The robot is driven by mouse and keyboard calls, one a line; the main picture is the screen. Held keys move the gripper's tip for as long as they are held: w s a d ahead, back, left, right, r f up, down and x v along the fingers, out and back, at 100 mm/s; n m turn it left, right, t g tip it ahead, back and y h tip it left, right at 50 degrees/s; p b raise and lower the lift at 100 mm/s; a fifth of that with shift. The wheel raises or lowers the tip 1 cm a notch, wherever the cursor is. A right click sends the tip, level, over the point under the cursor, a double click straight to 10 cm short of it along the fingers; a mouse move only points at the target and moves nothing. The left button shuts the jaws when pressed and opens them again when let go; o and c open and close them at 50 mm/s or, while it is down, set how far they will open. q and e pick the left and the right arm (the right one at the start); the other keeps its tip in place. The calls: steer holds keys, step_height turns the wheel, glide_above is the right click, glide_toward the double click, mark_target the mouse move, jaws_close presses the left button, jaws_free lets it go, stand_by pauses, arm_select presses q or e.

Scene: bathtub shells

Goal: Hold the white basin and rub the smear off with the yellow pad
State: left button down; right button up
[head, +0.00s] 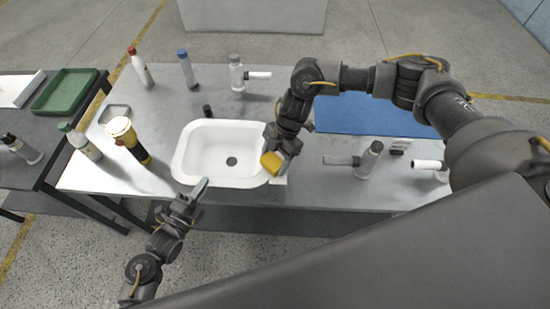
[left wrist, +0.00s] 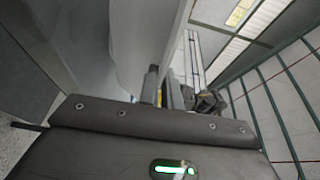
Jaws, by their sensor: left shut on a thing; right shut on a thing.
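The white basin (head: 213,140) sits on the grey table, with a dark round drain in its floor. My left gripper (head: 199,189) is shut on the basin's near rim, toward its left corner. In the left wrist view, my left fingers (left wrist: 158,86) are seen close up against a pale surface. My right gripper (head: 273,150) is shut on the yellow pad (head: 271,163) at the basin's right rim. I cannot tell whether the pad touches the basin. I cannot make out a smear; the right gripper and pad cover part of the right rim.
Bottles line the back edge. A blue mat (head: 370,118) lies behind my right arm, and a grey-capped bottle (head: 369,160) stands right.

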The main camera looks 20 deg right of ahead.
steer(key=shift+s+d, duration=0.25)
steer(key=shift+d, duration=0.35)
steer(key=shift+s+d, duration=0.2)
steer(key=shift+d, duration=0.4)
steer(key=shift+s+a, duration=0.15)
steer(key=shift+s, duration=0.5)
steer(key=shift+a, duration=0.35)
steer(key=shift+w+a+f, duration=0.1)
steer(key=shift+a, duration=0.2)
steer(key=shift+w+a, duration=0.25)
steer(key=shift+a, duration=0.3)
steer(key=shift+w+a, duration=0.2)
steer(key=shift+a, duration=0.35)
steer(key=shift+s+d, duration=0.35)
steer(key=shift+d, duration=0.5)
steer(key=shift+s+d, duration=0.3)
steer(key=shift+d, duration=0.55)
steer(key=shift+r, duration=4.1)
arm_select(q)
steer(key=c, duration=1.5)
jaws_free()
